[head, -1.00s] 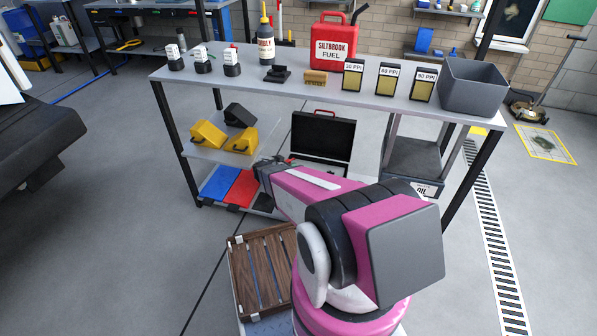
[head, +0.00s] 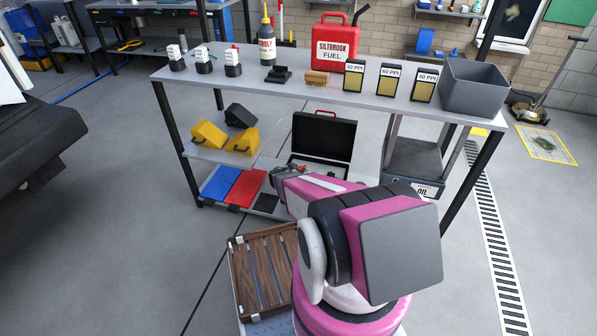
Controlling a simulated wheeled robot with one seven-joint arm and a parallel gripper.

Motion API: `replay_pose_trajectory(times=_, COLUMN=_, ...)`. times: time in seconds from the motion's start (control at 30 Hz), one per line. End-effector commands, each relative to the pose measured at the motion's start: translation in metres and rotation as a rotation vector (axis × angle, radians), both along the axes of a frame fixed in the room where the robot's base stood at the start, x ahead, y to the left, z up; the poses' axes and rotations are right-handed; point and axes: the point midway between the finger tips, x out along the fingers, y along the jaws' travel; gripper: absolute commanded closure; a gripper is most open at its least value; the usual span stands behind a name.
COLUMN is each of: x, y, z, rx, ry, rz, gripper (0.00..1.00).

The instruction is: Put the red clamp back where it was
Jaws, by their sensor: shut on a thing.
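My arm reaches away from me toward the lower shelf of the bench. My gripper (head: 288,171) is small and partly hidden behind my pink arm link. It is shut on a small red and dark thing (head: 302,168), which appears to be the red clamp; its shape is hard to make out. The gripper and clamp are in front of the open black case (head: 323,138), at its lower left. I cannot tell whether the clamp touches the case. Flat blue (head: 219,184), red (head: 244,188) and black (head: 267,203) panels lie left of the gripper on the lower shelf.
The bench top (head: 225,87) above holds bottles, a red fuel can (head: 335,42), several labelled boxes and a grey bin (head: 473,88). Yellow cases (head: 209,135) sit on the middle shelf. A dark bin (head: 413,160) stands right of the black case. A wooden slatted crate (head: 262,272) is near me.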

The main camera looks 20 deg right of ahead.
Motion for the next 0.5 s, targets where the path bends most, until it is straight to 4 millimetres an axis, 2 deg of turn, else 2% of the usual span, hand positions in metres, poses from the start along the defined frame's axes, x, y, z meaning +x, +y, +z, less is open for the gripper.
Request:
replay_pose_trajectory(times=0.23, x=-0.0001, y=0.0, z=-0.0022, rx=0.0, ry=0.0, rz=0.0, gripper=0.5)
replay_pose_trajectory(times=0.27, x=-0.0003, y=0.0, z=-0.0022, rx=0.0, ry=0.0, rz=0.0, gripper=0.17)
replay_pose_trajectory(times=0.3, x=-0.0004, y=0.0, z=-0.0019, rx=0.0, ry=0.0, rz=0.0, gripper=0.04)
replay_pose_trajectory(times=0.33, x=-0.0003, y=0.0001, z=-0.0019, rx=0.0, ry=0.0, rz=0.0, gripper=0.0)
replay_pose_trajectory(times=0.5, x=-0.0004, y=0.0001, z=-0.0017, rx=0.0, ry=0.0, rz=0.0, gripper=0.0)
